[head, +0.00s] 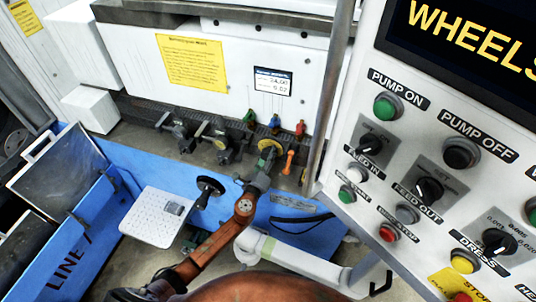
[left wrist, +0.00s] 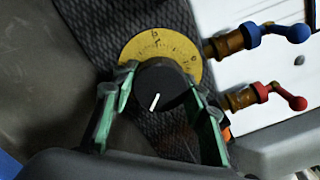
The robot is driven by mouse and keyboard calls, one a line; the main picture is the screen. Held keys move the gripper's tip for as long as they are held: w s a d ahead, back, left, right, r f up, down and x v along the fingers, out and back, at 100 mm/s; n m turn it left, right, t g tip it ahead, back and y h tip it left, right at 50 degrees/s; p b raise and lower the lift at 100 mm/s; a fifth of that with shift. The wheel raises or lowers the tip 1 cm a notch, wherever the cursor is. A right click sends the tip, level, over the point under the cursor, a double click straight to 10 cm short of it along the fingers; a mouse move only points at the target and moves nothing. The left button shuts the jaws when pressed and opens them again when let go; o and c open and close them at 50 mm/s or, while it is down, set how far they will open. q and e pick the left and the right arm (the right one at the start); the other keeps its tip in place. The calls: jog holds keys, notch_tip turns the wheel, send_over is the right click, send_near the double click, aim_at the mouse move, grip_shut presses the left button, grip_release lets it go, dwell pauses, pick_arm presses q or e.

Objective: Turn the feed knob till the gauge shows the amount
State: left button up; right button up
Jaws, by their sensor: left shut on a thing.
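The feed knob is a round black knob (left wrist: 166,90) with a white pointer line, set on a yellow marked dial (left wrist: 140,47) in the left wrist view. The line points down and slightly left there. My left gripper (left wrist: 162,80) has its green fingers on either side of the knob and is shut on it. In the head view my left gripper (head: 263,166) reaches up to the yellow dial (head: 270,145), hiding most of the knob. The gauge is a small screen (head: 273,82) above; its lines seem to read 24.00 and 9.02, but are tiny.
Valves with green, blue and red handles (head: 300,128) stand close by the dial. A black handwheel (head: 209,186) is left of my arm. A control panel (head: 440,185) with buttons and knobs fills the right. A blue tray (head: 98,205) lies below left.

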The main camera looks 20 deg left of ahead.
pick_arm(q)
jog(key=m+p, duration=0.1)
jog(key=m, duration=0.3)
jog(key=shift+f+m, duration=0.1)
jog(key=shift+m, duration=0.2)
jog(key=shift+p, duration=0.3)
jog(key=o, duration=1.2)
jog(key=shift+s, duration=0.6)
jog(key=s, duration=1.1)
jog(key=shift+a, duration=0.25)
